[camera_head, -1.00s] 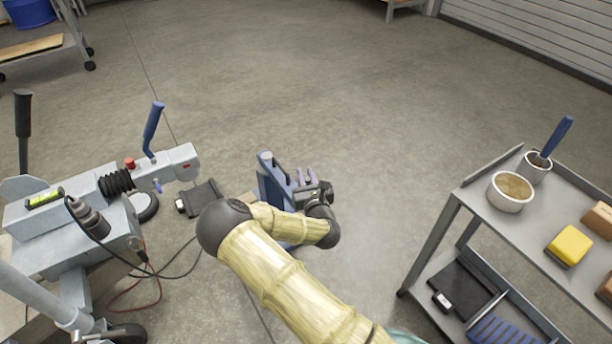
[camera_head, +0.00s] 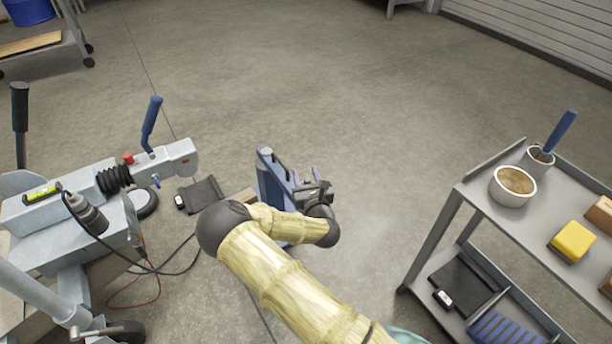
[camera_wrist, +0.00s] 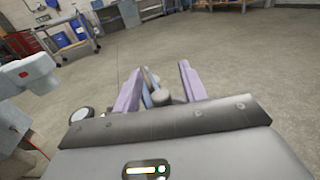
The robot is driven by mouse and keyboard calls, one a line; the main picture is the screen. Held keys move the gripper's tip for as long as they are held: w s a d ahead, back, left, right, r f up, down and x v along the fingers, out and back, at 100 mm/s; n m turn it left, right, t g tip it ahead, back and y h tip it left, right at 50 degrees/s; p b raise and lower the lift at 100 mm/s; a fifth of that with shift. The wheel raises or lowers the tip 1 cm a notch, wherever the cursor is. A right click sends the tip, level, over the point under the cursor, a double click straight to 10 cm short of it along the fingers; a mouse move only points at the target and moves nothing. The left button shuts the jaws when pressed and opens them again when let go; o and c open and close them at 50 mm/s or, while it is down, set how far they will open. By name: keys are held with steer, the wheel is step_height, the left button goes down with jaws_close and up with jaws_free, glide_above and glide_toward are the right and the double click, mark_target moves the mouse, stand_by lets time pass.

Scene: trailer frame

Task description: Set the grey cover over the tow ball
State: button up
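My gripper (camera_head: 307,174) is beside a blue upright stand (camera_head: 271,182), to its right in the head view. In the wrist view its two lavender fingers (camera_wrist: 159,88) stand apart with a gap between them. A small dark grey rounded thing (camera_wrist: 160,97) and part of a blue bar show in that gap. I cannot tell whether the rounded thing is the cover or the tow ball, and it does not clearly touch either finger. The trailer coupling head (camera_head: 180,159) is at the left, also in the wrist view (camera_wrist: 27,75). I cannot clearly identify the grey cover.
A grey cart (camera_head: 531,226) at the right holds a cup with a blue-handled brush (camera_head: 540,158), a pot (camera_head: 511,186), a yellow block (camera_head: 572,242) and brown blocks. A dark flat pad (camera_head: 203,194) and loose cables lie near the trailer.

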steer(key=shift+s, duration=0.1)
steer(key=p+v, duration=0.4)
steer(key=v, duration=1.3)
steer(key=shift+d+r, duration=0.1)
steer(key=shift+d, duration=0.1)
